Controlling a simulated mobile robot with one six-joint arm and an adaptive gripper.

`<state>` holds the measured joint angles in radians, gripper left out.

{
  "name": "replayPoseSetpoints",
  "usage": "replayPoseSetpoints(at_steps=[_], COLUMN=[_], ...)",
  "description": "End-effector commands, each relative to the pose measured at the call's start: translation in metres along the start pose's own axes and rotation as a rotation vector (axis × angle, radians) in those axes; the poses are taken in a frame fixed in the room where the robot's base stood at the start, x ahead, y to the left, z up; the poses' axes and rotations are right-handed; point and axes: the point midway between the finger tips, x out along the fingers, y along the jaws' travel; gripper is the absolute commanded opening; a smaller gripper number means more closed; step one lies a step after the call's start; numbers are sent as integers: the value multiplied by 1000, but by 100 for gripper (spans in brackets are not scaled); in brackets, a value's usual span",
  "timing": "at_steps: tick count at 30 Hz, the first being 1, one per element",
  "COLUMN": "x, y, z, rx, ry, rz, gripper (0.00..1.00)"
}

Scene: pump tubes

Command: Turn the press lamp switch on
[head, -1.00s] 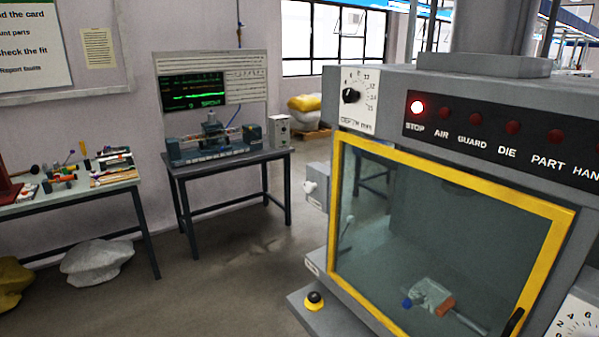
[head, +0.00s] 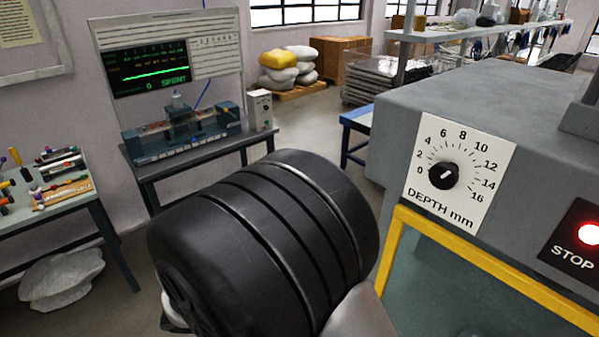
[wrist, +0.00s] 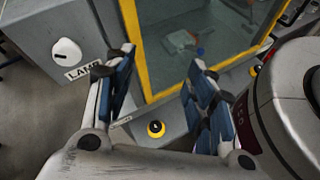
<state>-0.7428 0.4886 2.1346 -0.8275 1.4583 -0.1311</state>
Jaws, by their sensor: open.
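The lamp switch (wrist: 66,52) is a white rounded knob on the grey side of the press, in the upper left of the wrist view. A white plate reading LAMP (wrist: 85,66) sits beside it. I cannot tell its setting. My gripper (wrist: 160,60) is open and empty, with its blue-padded fingers spread wide. The knob lies to the left of the left finger, outside the jaws and apart from them. In the head view the press (head: 470,110) fills the right side; my dark arm link hides its lamp switch and my gripper.
The yellow-framed guard window (wrist: 133,50) is beyond my fingers. A yellow button with a dark centre (wrist: 156,128) is on the press base. In the head view are a depth dial (head: 443,175), a lit red STOP light (head: 589,234) and a bench with a test rig (head: 180,130).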

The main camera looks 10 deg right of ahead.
Motion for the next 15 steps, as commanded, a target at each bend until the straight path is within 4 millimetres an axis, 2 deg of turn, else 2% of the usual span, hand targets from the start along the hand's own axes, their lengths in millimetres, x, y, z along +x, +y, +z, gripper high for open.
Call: replayPoseSetpoints(at_steps=[1, 7, 12, 15], x=[-15, -58, -78, -80], y=[8, 28, 30, 32], z=[-6, -42, -63, -67], rx=[-82, -289, -365, -379], ry=[-65, -265, -351, -369], rz=[82, 365, 496, 523], gripper=[50, 50, 50, 50])
